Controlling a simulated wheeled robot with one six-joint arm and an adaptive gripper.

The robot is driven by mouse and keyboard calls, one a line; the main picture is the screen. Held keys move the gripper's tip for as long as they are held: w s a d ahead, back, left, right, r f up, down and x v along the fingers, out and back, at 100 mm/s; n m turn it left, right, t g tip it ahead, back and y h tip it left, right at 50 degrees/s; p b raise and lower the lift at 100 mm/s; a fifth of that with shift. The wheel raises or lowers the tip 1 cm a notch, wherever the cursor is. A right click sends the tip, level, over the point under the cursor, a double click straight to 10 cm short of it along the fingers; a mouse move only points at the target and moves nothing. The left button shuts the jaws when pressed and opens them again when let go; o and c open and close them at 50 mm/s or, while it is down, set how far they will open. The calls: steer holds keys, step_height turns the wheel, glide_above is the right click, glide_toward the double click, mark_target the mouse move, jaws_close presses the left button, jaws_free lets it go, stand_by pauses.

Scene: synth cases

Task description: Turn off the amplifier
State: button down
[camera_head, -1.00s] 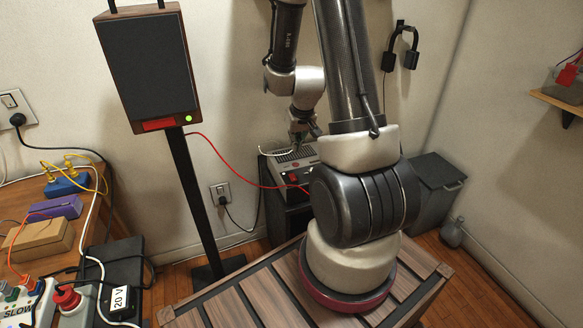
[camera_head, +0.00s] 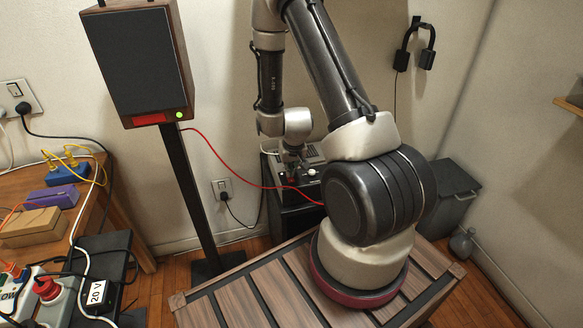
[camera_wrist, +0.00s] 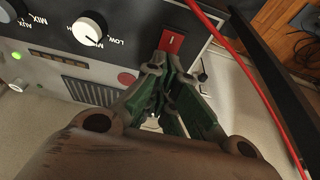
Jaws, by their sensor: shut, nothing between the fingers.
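The amplifier (camera_head: 312,155) sits on a black cabinet by the back wall, partly hidden behind my arm. In the wrist view its dark control panel (camera_wrist: 127,45) fills the top left, with white knobs and labels such as "LOW" and "MIX". A red rocker switch (camera_wrist: 171,41) with a white mark is on this panel. A green light (camera_wrist: 16,53) shows at the left. My gripper (camera_wrist: 160,66) is shut and empty, its fingertips right beside the red switch; I cannot tell whether they touch it. In the head view my gripper (camera_head: 287,172) is at the amplifier's front.
A speaker (camera_head: 146,60) with a lit green light stands on a post at the left. A red cable (camera_head: 240,180) runs from it to the amplifier, and passes right of my gripper (camera_wrist: 262,100). A desk with plugs and boxes is at the left; a grey bin (camera_head: 452,195) is at the right.

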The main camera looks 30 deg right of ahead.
steer(key=shift+f, duration=0.1)
steer(key=shift+w+f, duration=0.1)
steer(key=shift+f, duration=0.1)
stand_by(0.4)
steer(key=shift+s+a+r, duration=0.15)
steer(key=shift+s+r, duration=0.15)
steer(key=shift+s, duration=0.45)
steer(key=shift+r, duration=0.1)
